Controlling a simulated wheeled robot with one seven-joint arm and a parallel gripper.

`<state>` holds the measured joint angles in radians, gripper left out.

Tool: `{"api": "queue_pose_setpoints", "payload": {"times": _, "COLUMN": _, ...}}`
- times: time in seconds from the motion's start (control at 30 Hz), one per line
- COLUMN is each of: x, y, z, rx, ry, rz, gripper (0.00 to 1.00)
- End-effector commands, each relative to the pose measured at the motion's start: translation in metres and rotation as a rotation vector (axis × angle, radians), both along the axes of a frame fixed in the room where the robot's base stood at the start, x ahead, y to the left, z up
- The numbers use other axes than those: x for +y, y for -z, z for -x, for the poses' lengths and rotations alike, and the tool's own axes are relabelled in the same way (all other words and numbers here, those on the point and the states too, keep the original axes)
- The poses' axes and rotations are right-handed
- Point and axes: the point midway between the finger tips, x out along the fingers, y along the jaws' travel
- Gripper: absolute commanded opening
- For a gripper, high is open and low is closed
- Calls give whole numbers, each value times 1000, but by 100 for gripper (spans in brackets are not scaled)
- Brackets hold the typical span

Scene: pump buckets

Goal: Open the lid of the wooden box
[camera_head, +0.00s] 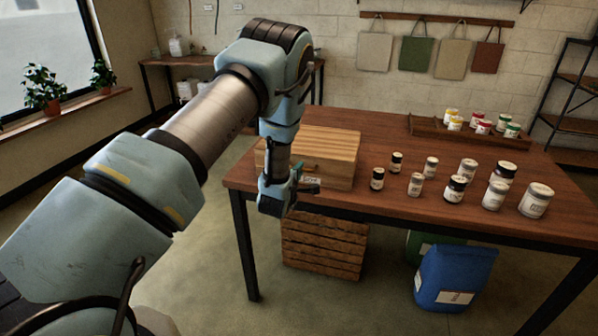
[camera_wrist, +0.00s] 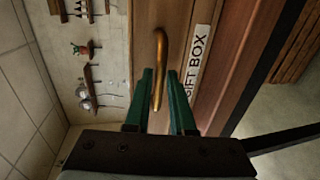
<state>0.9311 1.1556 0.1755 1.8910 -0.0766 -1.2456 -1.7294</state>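The wooden box (camera_head: 332,150) stands shut on the left end of the table, with its flat slatted lid (camera_head: 318,140) down. A curved brass handle (camera_wrist: 161,55) is on its front, beside a white "GIFT BOX" label (camera_wrist: 196,60). My gripper (camera_head: 296,178) is at the box's front side. In the wrist view its two green fingers (camera_wrist: 161,85) stand apart, with the lower part of the handle between them. I see no clear grip on the handle. In the head view my arm hides the box's left part.
The brown table (camera_head: 400,225) holds several small paint cans (camera_head: 455,188) right of the box and a wooden tray (camera_head: 425,128) of cans at the back. A slatted crate (camera_head: 325,245) and a blue container (camera_head: 455,275) are below.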

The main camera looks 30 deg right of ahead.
Motion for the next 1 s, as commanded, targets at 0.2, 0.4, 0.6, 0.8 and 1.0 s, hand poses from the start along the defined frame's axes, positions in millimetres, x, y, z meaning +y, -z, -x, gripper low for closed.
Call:
{"api": "queue_pose_setpoints", "payload": {"times": 0.2, "x": 0, "y": 0, "z": 0, "rx": 0, "ry": 0, "rz": 0, "gripper": 0}}
{"api": "queue_pose_setpoints", "payload": {"times": 0.4, "x": 0, "y": 0, "z": 0, "rx": 0, "ry": 0, "rz": 0, "gripper": 0}}
{"api": "queue_pose_setpoints", "payload": {"times": 0.6, "x": 0, "y": 0, "z": 0, "rx": 0, "ry": 0, "rz": 0, "gripper": 0}}
{"api": "queue_pose_setpoints", "payload": {"times": 0.8, "x": 0, "y": 0, "z": 0, "rx": 1, "ry": 0, "rz": -1, "gripper": 0}}
{"api": "queue_pose_setpoints", "payload": {"times": 1.0, "x": 0, "y": 0, "z": 0, "rx": 1, "ry": 0, "rz": -1, "gripper": 0}}
